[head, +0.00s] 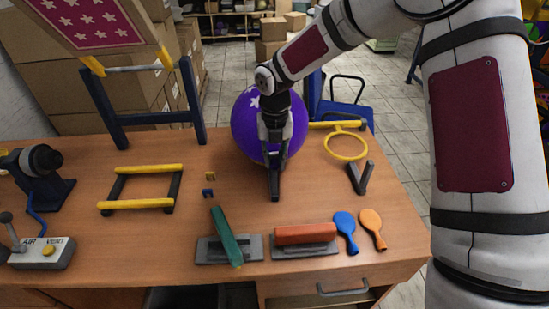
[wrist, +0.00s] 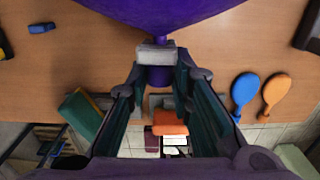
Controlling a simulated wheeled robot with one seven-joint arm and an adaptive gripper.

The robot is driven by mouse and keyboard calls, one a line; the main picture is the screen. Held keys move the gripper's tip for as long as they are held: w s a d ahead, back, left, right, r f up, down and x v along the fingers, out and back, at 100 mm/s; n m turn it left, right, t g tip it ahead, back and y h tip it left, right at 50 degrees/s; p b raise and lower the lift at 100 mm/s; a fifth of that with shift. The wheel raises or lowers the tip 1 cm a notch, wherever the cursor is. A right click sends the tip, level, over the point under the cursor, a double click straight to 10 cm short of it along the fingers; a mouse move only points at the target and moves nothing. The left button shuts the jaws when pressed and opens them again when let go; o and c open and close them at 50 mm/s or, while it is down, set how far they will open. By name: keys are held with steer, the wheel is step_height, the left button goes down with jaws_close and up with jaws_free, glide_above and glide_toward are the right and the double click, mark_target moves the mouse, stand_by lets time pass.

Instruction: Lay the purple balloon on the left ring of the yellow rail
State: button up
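The purple balloon (head: 248,132) is inflated and stands behind my gripper (head: 274,194), which covers part of its front. The balloon also fills the top of the wrist view (wrist: 165,12), with a pale block (wrist: 157,53) at its neck. My gripper's fingers point down and look closed on the neck, which lies between the fingertips in the wrist view (wrist: 161,76). The yellow rail (head: 350,124) runs to the right of the balloon. One yellow ring (head: 346,158) of it shows; its left part is hidden behind the balloon, and I cannot see a left ring there.
A black V-shaped piece (head: 361,178) stands by the visible ring.

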steer(key=o, duration=0.5)
step_height(320, 180, up, 12)
stand_by(0.4)
stand_by(0.6)
